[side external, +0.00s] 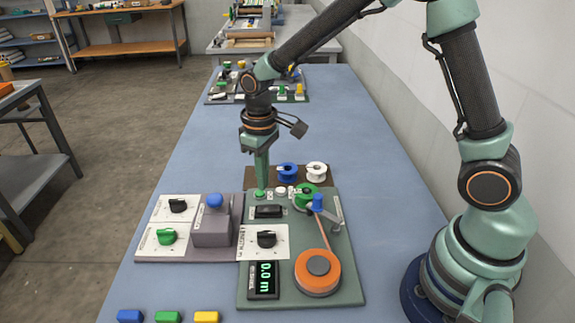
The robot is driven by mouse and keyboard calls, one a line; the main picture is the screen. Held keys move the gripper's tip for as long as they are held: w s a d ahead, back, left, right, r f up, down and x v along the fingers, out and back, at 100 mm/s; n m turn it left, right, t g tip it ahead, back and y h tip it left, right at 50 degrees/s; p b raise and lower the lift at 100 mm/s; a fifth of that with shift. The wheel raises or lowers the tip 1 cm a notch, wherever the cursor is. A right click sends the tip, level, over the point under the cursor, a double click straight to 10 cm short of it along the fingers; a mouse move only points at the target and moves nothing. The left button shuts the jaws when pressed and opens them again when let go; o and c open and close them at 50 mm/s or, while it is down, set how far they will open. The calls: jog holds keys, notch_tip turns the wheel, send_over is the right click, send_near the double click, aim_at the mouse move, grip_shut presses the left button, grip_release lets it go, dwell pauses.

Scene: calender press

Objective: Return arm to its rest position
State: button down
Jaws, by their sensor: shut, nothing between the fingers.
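My gripper (261,188) points straight down and is shut and empty. Its tips are at the upper left corner of the green control panel (348,290), on or just above a small green button (259,196). I cannot tell whether they touch it. My arm reaches from its base at the lower right, up and over to the left, and down to the panel.
The panel bears an orange spool (317,272), a blue-topped crank (318,203), a black knob (267,239) and a display (265,280) reading 0.0 m. Blue (287,170) and white (316,170) spools stand behind. The right tabletop is clear.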

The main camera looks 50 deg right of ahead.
jog(key=shift+r, duration=0.35)
jog(key=s+d+r+m+t, duration=0.1)
jog(key=s+d+r+t, duration=0.1)
jog(key=s+r, duration=0.4)
jog(key=s+d+r+m+t, duration=0.2)
jog(key=s+d+r, duration=0.3)
jog(key=r, duration=0.3)
jog(key=shift+s+d+r+t, duration=0.2)
jog(key=shift+s+r+t, duration=0.15)
jog(key=shift+s+t, duration=0.45)
